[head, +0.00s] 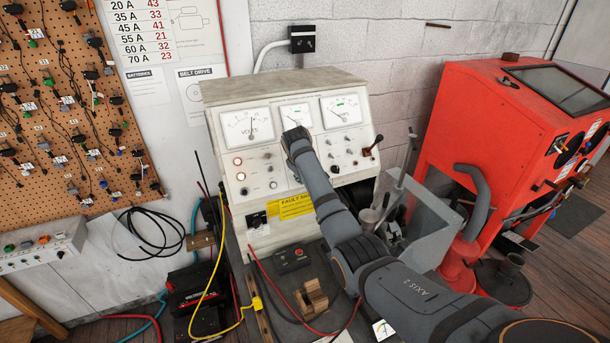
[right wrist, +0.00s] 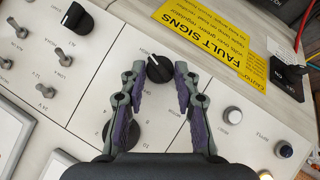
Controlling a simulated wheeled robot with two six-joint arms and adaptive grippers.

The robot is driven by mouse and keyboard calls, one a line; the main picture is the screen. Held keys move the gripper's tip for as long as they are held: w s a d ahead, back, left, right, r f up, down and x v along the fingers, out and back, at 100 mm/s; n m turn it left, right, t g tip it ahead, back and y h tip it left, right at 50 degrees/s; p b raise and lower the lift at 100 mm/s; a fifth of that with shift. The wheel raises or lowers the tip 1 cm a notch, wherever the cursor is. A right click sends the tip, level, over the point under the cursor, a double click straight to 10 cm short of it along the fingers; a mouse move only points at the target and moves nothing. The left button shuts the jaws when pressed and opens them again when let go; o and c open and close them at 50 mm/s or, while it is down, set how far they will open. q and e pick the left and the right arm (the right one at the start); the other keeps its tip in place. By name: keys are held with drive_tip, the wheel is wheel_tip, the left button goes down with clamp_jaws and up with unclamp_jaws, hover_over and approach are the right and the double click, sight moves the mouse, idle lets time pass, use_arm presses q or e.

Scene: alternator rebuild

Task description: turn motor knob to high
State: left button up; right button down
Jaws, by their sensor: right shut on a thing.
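The test bench (head: 235,165) has a white panel with dials, lamps, switches and knobs. In the right wrist view, a black knob (right wrist: 159,70) with a white pointer line sits between the fingers of my right gripper (right wrist: 160,74), which is shut on it. The pointer slants to the upper left in that view. In the head view my right wrist (head: 299,143) is against the panel and hides the fingers and this knob. My left gripper is not in view.
Another black knob (right wrist: 76,17) and toggle switches (right wrist: 57,54) lie to the left in the wrist view; a dark round knob (right wrist: 120,136) is partly behind the gripper. A yellow fault sign (head: 290,207) is below. A red cabinet (head: 470,125) stands right.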

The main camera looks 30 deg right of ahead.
drive_tip(key=c, duration=1)
unclamp_jaws()
drive_tip(key=shift+r, duration=0.1)
drive_tip(key=v, duration=1.1)
drive_tip(key=shift+s+a+r, duration=0.2)
drive_tip(key=shift+r, duration=0.1)
drive_tip(key=shift+f, duration=0.1)
